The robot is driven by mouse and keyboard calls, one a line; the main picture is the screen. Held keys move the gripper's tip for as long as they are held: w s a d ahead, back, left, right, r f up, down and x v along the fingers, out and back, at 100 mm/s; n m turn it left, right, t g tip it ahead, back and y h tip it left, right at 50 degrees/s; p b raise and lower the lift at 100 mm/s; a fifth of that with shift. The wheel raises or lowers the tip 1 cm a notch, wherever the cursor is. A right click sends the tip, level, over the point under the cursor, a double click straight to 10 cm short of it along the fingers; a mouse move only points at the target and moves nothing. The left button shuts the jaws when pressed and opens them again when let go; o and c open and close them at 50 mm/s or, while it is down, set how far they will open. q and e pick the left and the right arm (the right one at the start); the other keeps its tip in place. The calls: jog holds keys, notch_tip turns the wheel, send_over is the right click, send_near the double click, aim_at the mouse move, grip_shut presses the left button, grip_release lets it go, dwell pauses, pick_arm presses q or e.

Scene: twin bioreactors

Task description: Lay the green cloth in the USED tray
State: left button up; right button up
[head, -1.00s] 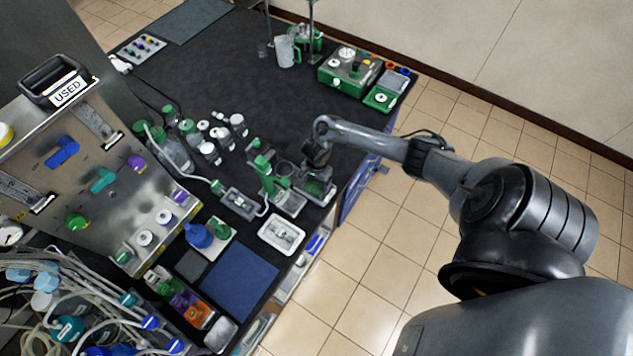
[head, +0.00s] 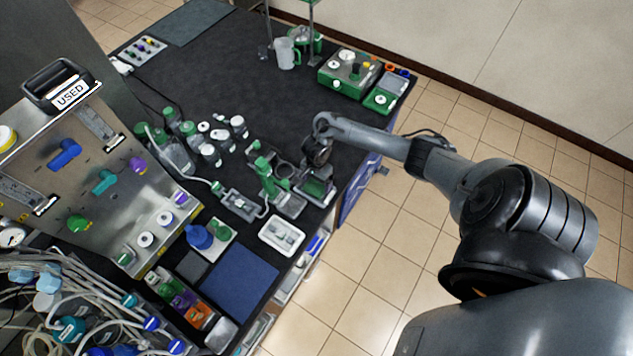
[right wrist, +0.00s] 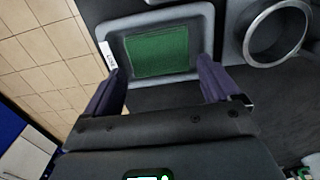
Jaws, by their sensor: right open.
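The green cloth (head: 315,188) lies flat in a small grey tray (head: 329,197) near the right edge of the bench. The black USED tray (head: 45,77) sits on top of the steel panel at left. My left gripper is out of view.
A grey ring-shaped holder (right wrist: 277,32) is right beside the cloth's tray. Green equipment (head: 268,180) and several bottles (head: 210,152) stand to its left. A white tray (head: 282,236) lies nearer. The dark bench top (head: 220,75) behind is mostly clear.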

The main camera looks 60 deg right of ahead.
aim_at(317, 185)
notch_tip(317, 185, up, 10)
jog(key=p, duration=0.5)
jog(key=shift+r, duration=0.1)
